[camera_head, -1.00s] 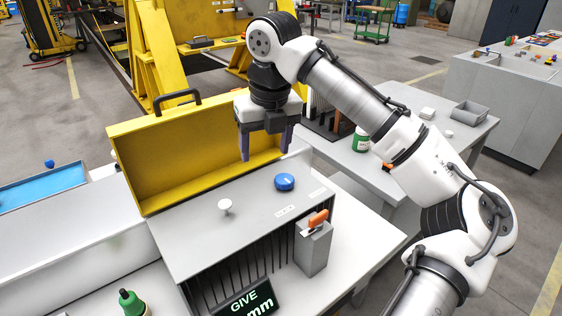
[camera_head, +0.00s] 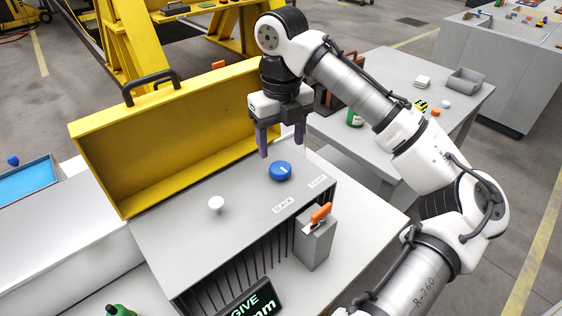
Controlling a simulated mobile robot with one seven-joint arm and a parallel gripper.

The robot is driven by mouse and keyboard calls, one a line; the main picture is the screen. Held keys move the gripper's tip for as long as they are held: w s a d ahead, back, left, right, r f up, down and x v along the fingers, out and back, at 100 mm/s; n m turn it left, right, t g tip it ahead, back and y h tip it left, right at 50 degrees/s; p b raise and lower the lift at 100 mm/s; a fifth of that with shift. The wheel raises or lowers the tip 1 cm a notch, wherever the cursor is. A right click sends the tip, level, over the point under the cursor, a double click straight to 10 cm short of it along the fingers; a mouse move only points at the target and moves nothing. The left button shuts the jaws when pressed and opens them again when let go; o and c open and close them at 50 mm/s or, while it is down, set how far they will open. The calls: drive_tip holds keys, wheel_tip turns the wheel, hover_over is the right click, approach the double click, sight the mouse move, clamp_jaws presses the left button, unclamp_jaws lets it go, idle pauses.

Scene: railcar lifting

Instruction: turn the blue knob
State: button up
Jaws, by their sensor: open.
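The blue knob (camera_head: 280,171) sits on the top of a grey box (camera_head: 245,205), with a light pointer mark on its face. Two small labels, SLACK (camera_head: 284,206) and TIGHT (camera_head: 317,181), lie in front of it and to its right. My gripper (camera_head: 281,147) points down above and just behind the knob, with its two purple fingers apart and nothing between them. The fingertips appear clear of the knob; the exact height gap is hard to tell.
A white knob (camera_head: 216,204) stands left of the blue one. The raised yellow lid (camera_head: 170,150) is behind the box. A grey block with an orange lever (camera_head: 319,214) stands at the front right. A GIVE display (camera_head: 250,305) is at the front.

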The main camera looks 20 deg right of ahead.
sight(281, 168)
wheel_tip(281, 168, down, 7)
drive_tip(key=shift+r, duration=0.15)
drive_tip(key=c, duration=1)
drive_tip(key=shift+p, duration=0.3)
